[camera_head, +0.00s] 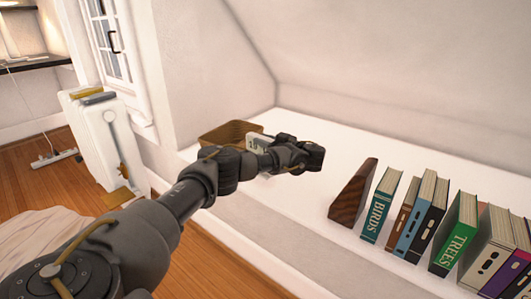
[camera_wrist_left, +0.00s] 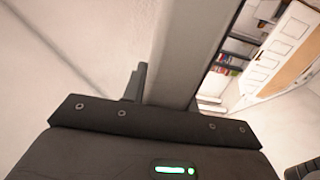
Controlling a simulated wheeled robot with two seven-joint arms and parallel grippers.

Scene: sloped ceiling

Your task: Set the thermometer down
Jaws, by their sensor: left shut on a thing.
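My left gripper (camera_head: 308,155) reaches over the white ledge from the left. In the left wrist view a long, pale grey, flat-sided thing (camera_wrist_left: 183,50) rises from between the jaws, which are shut on it. I take it to be the thermometer; its face and markings do not show. In the head view the dark gripper hides most of what it holds. A small pale piece (camera_head: 257,143) shows behind the wrist, and I cannot tell whether it belongs to the thermometer. My right gripper is in neither view.
The white ledge (camera_head: 300,209) has free room in front of the gripper. A brown basket (camera_head: 222,133) stands behind my wrist. A wooden bookend (camera_head: 352,194) and several upright books (camera_head: 380,205) stand on the right. The sloped ceiling (camera_head: 400,60) rises behind. A white heater (camera_head: 98,140) stands on the floor at left.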

